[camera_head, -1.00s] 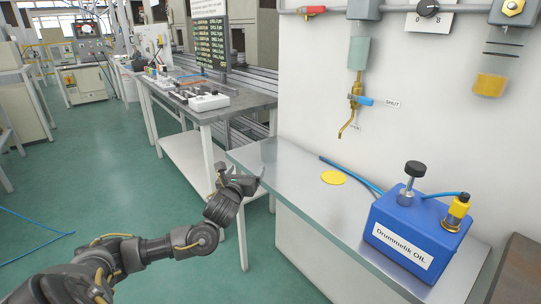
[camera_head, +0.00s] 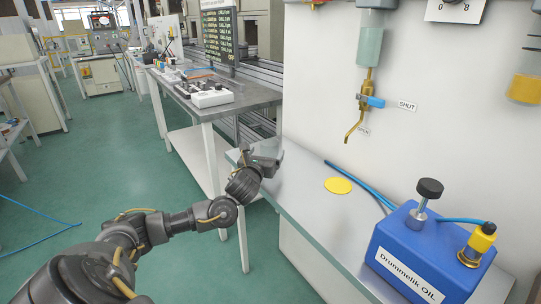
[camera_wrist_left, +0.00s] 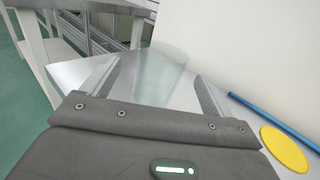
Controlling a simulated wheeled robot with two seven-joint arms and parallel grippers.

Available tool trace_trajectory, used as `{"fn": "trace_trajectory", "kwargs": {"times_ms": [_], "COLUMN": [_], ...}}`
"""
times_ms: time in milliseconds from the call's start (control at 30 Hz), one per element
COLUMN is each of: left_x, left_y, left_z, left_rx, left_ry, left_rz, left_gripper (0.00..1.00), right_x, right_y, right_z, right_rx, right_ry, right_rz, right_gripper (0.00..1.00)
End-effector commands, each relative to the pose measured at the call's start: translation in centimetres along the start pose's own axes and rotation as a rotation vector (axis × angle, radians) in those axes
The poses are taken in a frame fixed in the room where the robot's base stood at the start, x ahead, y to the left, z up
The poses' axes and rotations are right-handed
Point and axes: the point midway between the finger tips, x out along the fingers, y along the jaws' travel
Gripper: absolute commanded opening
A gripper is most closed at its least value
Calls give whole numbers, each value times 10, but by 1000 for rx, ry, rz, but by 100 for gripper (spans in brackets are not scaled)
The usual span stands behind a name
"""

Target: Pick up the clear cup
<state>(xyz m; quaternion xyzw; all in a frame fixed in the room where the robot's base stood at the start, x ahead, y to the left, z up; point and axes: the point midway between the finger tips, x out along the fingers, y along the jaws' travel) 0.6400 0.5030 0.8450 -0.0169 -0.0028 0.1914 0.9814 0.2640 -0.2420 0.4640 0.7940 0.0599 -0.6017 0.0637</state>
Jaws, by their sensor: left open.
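The clear cup (camera_wrist_left: 163,72) shows in the left wrist view as a faint, see-through tapered shape over the metal counter. It lies between and beyond the two fingers of my left gripper (camera_head: 266,158). The fingers stand apart on either side, and I see a gap between the right finger and the cup. My left gripper is open at the counter's far left end. In the head view I cannot make out the cup; the gripper is in front of that area. My right gripper is not in view.
The metal counter (camera_head: 298,208) holds a yellow disc (camera_head: 338,186), a blue hose and a blue oil box (camera_head: 428,250) on the right. A brass tap (camera_head: 361,112) hangs on the white wall above. A grey worktable (camera_head: 232,98) stands behind at left.

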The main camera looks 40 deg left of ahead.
Motion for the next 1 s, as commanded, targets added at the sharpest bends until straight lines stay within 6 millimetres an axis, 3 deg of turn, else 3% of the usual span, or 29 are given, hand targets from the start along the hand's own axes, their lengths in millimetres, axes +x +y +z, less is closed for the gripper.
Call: {"fn": "trace_trajectory", "kwargs": {"times_ms": [267, 600, 900, 1000], "left_x": [12, 56, 61, 61], "left_y": [-2, -2, -2, -2], "left_z": [0, -2, -3, -3], "left_rx": [-1, -1, -1, -1], "left_ry": [1, 0, 1, 1], "left_rz": [-3, -3, -4, -4], "left_gripper": [87, 87, 87, 75], "right_x": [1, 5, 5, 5], "right_y": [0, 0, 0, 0], "right_z": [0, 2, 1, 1], "right_rx": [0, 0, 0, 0], "right_ry": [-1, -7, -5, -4], "right_rz": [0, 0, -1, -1], "right_gripper": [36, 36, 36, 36]}}
